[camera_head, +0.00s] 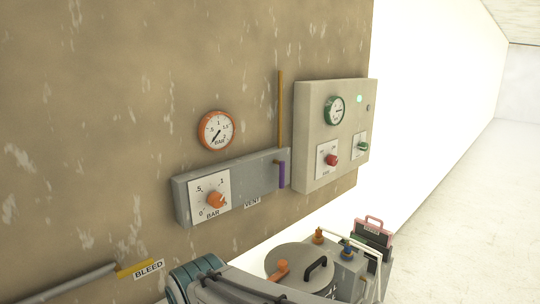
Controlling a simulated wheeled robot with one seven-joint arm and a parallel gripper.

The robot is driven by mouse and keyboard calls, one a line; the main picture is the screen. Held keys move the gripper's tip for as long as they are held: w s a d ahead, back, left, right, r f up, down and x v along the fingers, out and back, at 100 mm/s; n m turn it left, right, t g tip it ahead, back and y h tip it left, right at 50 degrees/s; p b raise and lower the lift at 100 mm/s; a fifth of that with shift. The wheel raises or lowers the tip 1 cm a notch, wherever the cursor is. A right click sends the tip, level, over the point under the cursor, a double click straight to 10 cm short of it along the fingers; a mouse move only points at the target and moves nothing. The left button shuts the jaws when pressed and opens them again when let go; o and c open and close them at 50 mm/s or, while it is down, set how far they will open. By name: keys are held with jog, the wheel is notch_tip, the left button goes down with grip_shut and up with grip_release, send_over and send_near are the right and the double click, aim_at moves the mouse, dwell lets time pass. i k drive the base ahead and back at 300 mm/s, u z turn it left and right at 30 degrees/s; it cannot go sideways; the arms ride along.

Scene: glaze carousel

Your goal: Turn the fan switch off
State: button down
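A beige control box (312,105) is fixed to the wall right of the middle. On its front are a red knob (331,160) on a white plate and a green knob (363,147) on another white plate to its right. A pale green lamp (359,98) near the top of the box looks lit. Part of my arm shows at the bottom edge, but my gripper is not in view.
A grey panel (255,178) left of the box carries an orange knob (217,200) and a purple handle (282,175) by a VENT label. A round-lidded vessel (295,258) stands below, beside a pink-handled case (373,232). Open floor (470,190) lies to the right.

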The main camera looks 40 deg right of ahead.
aim_at(332, 160)
jog(key=z, duration=1.6)
jog(key=k, duration=0.55)
jog(key=z, duration=1.05)
jog(key=i, duration=1.25)
jog(key=u, duration=0.5)
jog(key=i, duration=0.45)
jog(key=u, duration=0.55)
